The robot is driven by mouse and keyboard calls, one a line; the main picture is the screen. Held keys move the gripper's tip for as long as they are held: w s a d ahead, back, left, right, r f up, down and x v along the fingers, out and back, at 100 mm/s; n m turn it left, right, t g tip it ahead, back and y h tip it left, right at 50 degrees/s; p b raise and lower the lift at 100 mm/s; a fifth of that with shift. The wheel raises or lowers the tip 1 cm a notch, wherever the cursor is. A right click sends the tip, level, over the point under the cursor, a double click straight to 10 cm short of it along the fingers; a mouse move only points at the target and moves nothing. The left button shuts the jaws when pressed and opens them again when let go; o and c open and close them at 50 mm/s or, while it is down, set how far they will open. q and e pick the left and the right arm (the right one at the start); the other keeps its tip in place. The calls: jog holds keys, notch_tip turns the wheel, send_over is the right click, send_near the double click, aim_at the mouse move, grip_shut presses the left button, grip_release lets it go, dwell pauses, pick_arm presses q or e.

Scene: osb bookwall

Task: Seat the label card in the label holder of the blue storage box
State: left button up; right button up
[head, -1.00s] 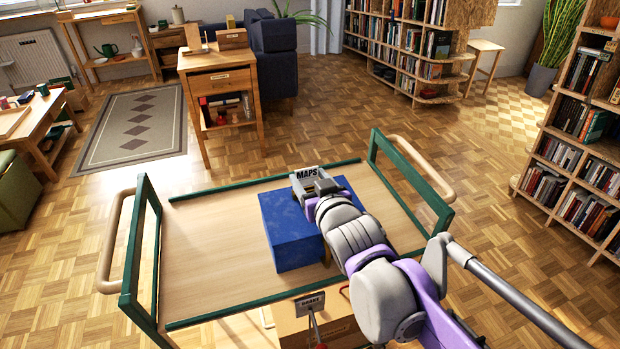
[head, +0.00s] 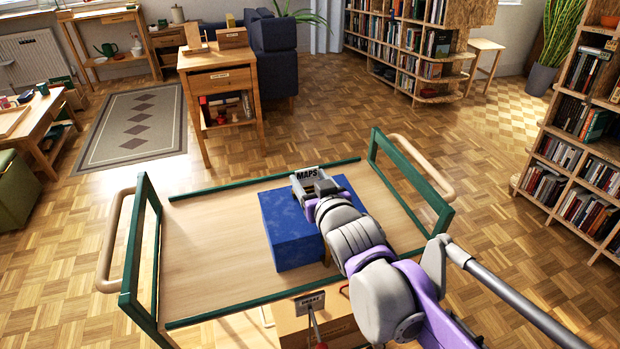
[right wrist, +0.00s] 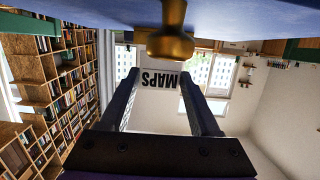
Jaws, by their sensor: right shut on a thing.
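The label card (head: 306,175) is white with MAPS in black letters. My right gripper (head: 312,186) is shut on it, at the far side of the blue storage box (head: 290,232) on the cart. In the right wrist view the card (right wrist: 160,77) appears upside down between the fingertips (right wrist: 165,84). A brass-coloured fitting (right wrist: 174,42) on the blue box (right wrist: 80,18) is close to the card there and overlaps its edge in the picture; I cannot tell whether they touch. The label holder is not clearly seen. My left gripper is not in view.
The wooden cart top (head: 205,255) is clear left of the box, with green rails and end frames (head: 411,180). A brown box (head: 320,330) with a small label is below the cart's near edge. A bookcase (head: 565,160) stands at the right.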

jog(key=shift+f+b, duration=0.3)
jog(key=shift+f, duration=0.7)
jog(key=o, duration=1.5)
jog(key=p+v, duration=0.1)
jog(key=v, duration=0.9)
jog(key=shift+s+d, duration=0.1)
jog(key=shift+s, duration=0.3)
